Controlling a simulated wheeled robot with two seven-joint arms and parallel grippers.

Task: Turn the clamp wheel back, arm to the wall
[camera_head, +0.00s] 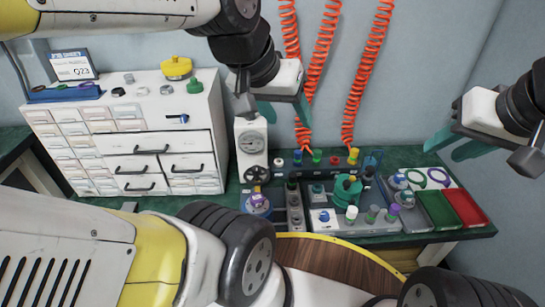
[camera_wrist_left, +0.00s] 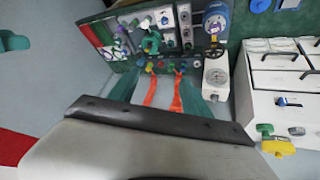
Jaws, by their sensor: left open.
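A white gauge unit (camera_head: 251,146) stands at the back of the bench. A dark hand wheel (camera_head: 257,174) sits low on its front, above a blue round part (camera_head: 257,204). The gauge unit also shows in the left wrist view (camera_wrist_left: 217,78), with the blue part (camera_wrist_left: 217,17) beyond it. I cannot make out which piece is the clamp arm. My left gripper (camera_head: 286,109) is open and empty, above and right of the gauge. Its teal fingers (camera_wrist_left: 158,92) stand apart in the wrist view. My right gripper (camera_head: 457,147) hangs at the right with its fingers apart, empty.
Orange coiled hoses (camera_head: 322,65) hang on the wall close to my left gripper. A white drawer cabinet (camera_head: 140,140) stands left of the gauge. A grey fixture tray (camera_head: 345,222), a green bin (camera_head: 437,210) and a red bin (camera_head: 466,207) fill the bench to the right.

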